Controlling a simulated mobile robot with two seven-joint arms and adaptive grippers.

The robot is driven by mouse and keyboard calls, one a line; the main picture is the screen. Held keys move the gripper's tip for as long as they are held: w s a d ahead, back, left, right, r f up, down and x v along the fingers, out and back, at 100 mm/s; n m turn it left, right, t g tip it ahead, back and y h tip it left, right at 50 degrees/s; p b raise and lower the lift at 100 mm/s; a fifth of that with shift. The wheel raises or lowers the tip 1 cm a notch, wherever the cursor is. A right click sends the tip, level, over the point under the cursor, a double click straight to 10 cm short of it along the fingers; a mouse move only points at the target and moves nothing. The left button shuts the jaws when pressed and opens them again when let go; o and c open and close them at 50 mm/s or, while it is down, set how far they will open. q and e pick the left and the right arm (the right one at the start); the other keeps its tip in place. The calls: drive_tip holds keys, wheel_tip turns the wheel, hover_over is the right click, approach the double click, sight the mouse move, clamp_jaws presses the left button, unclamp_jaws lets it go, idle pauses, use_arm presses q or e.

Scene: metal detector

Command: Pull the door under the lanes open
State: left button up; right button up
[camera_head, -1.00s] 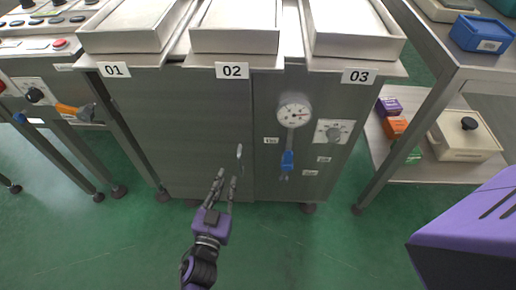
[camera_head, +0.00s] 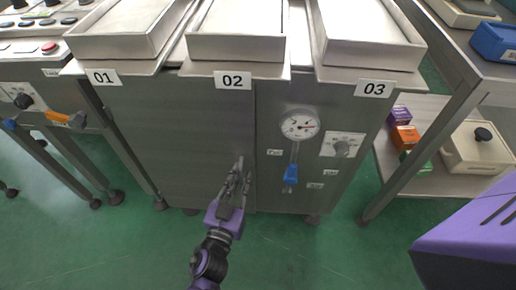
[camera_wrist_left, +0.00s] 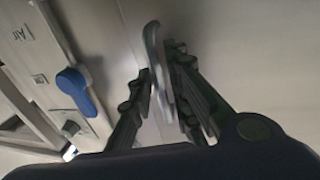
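The door (camera_head: 180,135) is a grey panel under lanes 01 and 02, and it looks shut. Its upright metal handle (camera_head: 239,164) sits near the door's right edge. In the left wrist view the handle (camera_wrist_left: 157,62) stands between the two dark fingers. My left gripper (camera_head: 240,176) is at the handle, with one finger on each side. The fingers look apart, and I cannot tell whether either touches the handle. My right gripper is not in view.
Lane trays (camera_head: 235,45) overhang above. Table legs stand on both sides. The green floor (camera_head: 130,250) in front is clear.

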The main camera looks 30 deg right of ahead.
use_arm(q)
drive_tip(key=shift+s, duration=0.1)
drive_tip(key=shift+c, duration=0.2)
clamp_jaws()
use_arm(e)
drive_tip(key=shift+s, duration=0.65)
use_arm(q)
drive_tip(key=shift+a, duration=0.1)
